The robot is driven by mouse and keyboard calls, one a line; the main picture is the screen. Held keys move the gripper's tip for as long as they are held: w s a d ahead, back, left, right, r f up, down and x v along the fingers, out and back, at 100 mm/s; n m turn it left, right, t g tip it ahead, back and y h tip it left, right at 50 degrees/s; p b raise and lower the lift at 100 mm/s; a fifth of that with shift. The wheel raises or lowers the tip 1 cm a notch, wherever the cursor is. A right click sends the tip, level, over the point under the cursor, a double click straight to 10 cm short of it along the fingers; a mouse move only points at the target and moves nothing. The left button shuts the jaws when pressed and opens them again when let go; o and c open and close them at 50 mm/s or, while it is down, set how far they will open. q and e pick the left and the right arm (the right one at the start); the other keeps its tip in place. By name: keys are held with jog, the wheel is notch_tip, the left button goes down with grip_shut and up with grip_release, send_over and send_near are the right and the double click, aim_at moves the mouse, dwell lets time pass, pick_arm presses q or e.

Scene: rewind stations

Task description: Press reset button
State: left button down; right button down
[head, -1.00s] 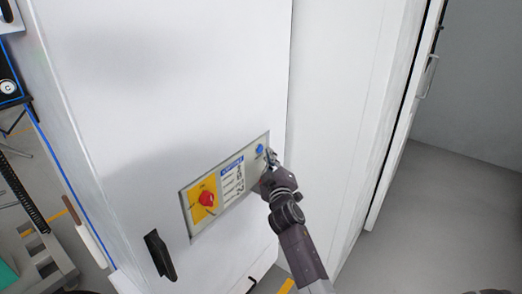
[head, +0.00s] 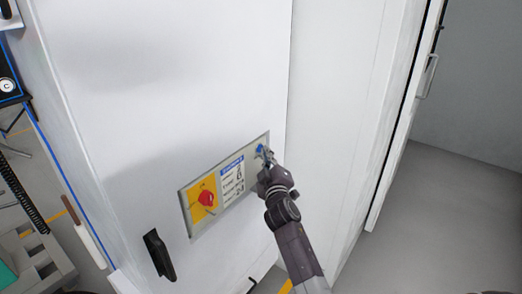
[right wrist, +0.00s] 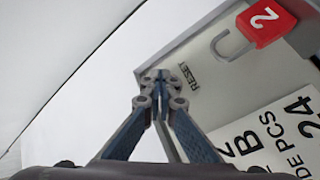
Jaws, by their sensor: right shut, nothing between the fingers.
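The control panel (head: 223,210) is a grey plate on the white cabinet front, with a small blue button (head: 260,148) near its upper right end. My right gripper (head: 267,157) is shut and empty, its tips at or right by the blue button. In the right wrist view the closed fingertips (right wrist: 161,76) are beside the printed word RESET (right wrist: 189,75) on the panel (right wrist: 225,90). The button is hidden behind the fingers there, so I cannot tell whether it is pushed in. My left gripper is out of view.
A red rotary knob (head: 206,198) on a yellow plate and a printed label (head: 232,180) share the panel. A black handle (head: 159,254) sticks out at the cabinet's lower left. Floor at right is clear.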

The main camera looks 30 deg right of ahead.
jog(key=shift+w+a, duration=0.1)
jog(key=shift+w, duration=0.05)
dwell(0.6)
jog(key=shift+s+d+p, duration=0.3)
jog(key=shift+s+p, duration=0.05)
jog(key=shift+s, duration=0.4)
jog(key=s, duration=0.1)
jog(key=s+d+p, duration=0.1)
jog(key=s, duration=0.1)
jog(key=s+d+p, duration=0.1)
jog(key=shift+s, duration=0.3)
dwell(0.5)
